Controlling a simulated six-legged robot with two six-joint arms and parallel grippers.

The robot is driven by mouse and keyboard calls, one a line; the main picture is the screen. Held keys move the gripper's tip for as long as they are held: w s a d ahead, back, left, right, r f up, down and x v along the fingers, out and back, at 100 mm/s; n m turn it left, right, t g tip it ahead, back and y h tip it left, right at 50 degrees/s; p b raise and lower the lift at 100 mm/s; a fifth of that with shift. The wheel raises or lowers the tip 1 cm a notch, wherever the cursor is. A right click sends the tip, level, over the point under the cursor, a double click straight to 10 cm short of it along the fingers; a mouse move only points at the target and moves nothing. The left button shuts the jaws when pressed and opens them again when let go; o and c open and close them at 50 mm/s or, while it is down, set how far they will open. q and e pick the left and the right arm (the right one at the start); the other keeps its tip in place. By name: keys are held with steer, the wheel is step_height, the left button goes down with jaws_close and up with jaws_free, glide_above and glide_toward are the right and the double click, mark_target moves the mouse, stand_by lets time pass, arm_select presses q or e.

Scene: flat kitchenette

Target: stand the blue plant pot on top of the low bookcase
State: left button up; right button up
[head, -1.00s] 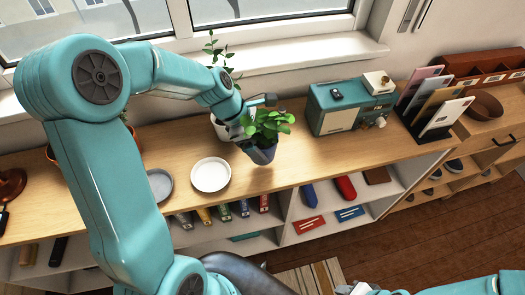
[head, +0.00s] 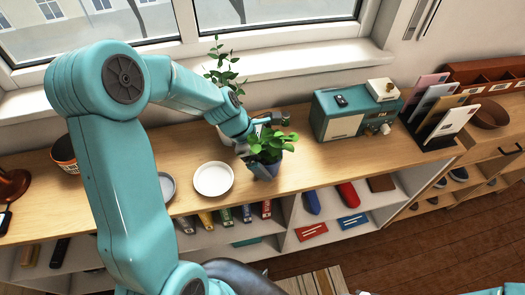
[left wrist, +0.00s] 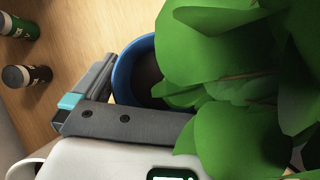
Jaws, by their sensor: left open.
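The blue plant pot (head: 273,169) with bushy green leaves looks upright on the wooden top of the low bookcase (head: 318,166), near its front edge. My left gripper (head: 271,146) is open at the pot, reaching over from the left, with one grey finger low against or just beside the pot's side. In the left wrist view the pot's blue rim (left wrist: 124,72) and dark soil show right beside a grey finger; leaves cover the rest. I cannot tell whether the finger touches the pot. The pot's base is partly hidden.
A white dish (head: 213,179) lies left of the pot, with a grey dish (head: 166,186) beyond it. A tall plant (head: 222,72) stands behind my gripper. A teal radio-like box (head: 342,112) stands to the right. The top between pot and box is clear.

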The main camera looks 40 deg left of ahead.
arm_select(q)
steer(key=v, duration=1.2)
steer(key=shift+s+r, duration=0.1)
